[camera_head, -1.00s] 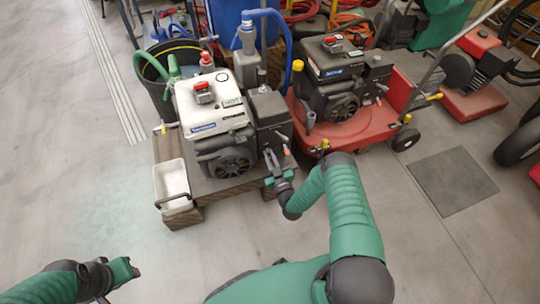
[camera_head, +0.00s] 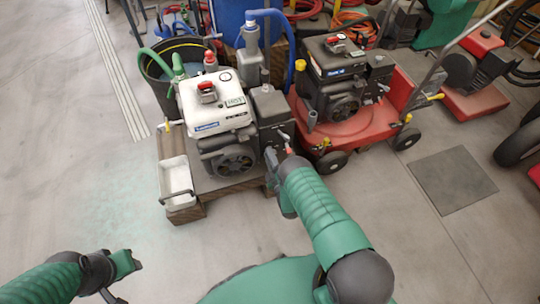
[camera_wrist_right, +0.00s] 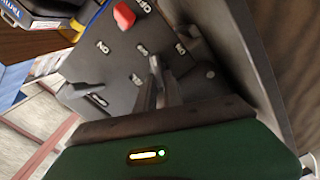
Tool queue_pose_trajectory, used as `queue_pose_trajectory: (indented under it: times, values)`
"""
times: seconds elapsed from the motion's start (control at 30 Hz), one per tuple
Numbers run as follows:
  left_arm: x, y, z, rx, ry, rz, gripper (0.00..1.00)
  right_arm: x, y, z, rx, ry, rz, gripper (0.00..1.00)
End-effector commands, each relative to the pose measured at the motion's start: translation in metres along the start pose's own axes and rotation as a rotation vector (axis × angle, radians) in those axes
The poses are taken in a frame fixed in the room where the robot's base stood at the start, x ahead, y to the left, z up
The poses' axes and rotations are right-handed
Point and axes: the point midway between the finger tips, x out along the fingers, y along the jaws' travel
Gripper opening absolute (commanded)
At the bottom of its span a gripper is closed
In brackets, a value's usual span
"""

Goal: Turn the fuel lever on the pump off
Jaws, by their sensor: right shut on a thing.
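The pump (camera_head: 215,118) has a white top with a red cap and a dark engine body. Its dark control panel (camera_wrist_right: 120,60) fills much of the right wrist view, with ON and OFF labels. A red knob (camera_wrist_right: 124,14) sits at the top of it and a grey lever (camera_wrist_right: 88,89) at its left. My right gripper (camera_wrist_right: 160,88) is at the panel, shut on a small grey lever (camera_wrist_right: 155,63) whose base is partly hidden by the fingers. In the head view my right gripper (camera_head: 271,168) is mostly hidden by its arm. My left gripper (camera_head: 136,263) is low over bare floor, away from the pump.
The pump stands on a wooden pallet (camera_head: 235,185) with a white tray (camera_head: 176,177). A black bucket (camera_head: 160,95) with a green hose stands behind. A red wheeled machine (camera_head: 345,125) is close on the right. The floor in front is clear.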

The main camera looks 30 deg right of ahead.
Motion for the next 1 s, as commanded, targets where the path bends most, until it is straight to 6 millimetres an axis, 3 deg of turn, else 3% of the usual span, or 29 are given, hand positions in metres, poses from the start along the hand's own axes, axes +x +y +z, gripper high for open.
queue_pose_trajectory:
  times: [0.5, 1.0]
  values:
    - [0.0072, 0.0, 0.0017, 0.0, 0.0, 0.0, 0.36, -0.0022, -0.0112, 0.0, -0.387, 0.005, -0.011, 0.0]
    - [0.0091, 0.0, 0.0022, 0.0, 0.0, 0.0, 0.36, -0.0029, -0.0134, 0.0009, -0.487, 0.004, -0.015, 0.0]
